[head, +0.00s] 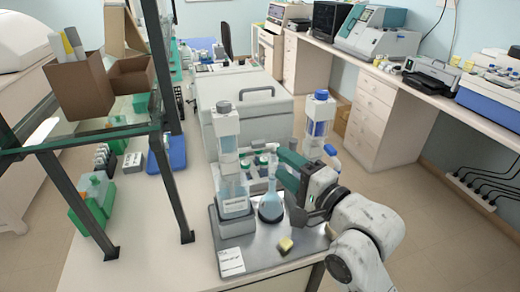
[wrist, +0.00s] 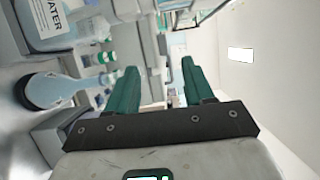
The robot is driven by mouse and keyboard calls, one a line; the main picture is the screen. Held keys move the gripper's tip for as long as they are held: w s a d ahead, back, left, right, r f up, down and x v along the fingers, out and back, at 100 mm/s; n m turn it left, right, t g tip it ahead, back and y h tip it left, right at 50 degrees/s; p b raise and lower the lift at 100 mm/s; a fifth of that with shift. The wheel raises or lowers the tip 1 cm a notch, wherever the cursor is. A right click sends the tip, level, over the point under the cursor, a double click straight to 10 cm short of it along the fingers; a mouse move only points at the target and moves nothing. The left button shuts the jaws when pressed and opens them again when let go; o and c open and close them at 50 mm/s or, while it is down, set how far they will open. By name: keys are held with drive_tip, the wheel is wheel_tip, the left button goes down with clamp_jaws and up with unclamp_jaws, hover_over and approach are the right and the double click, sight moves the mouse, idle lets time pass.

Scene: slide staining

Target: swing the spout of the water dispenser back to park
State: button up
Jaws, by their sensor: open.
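A second dispenser with a blue cap (head: 320,112) and a blue elbow stands behind my gripper. Small green-capped bottles (head: 262,160) stand behind the flask. A yellow block (head: 286,245) and a white card (head: 231,261) lie at the tray's front. A shelf frame (head: 165,160) rises at the left.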

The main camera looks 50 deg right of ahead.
sight(260, 149)
drive_tip(key=shift+f+b+x, duration=0.15)
drive_tip(key=shift+b+x, duration=0.85)
drive_tip(key=shift+b, duration=0.3)
drive_tip(key=shift+f+b+x, duration=0.1)
drive_tip(key=shift+b+x, duration=0.95)
drive_tip(key=shift+b, duration=0.2)
drive_tip(key=x, duration=0.4)
drive_tip(key=shift+w+r+p, duration=0.15)
drive_tip(key=shift+r+p, duration=0.15)
drive_tip(key=shift+p, duration=0.05)
drive_tip(key=shift+w+d+f, duration=0.1)
drive_tip(key=shift+w, duration=0.5)
drive_tip(key=shift+c, duration=0.3)
clamp_jaws()
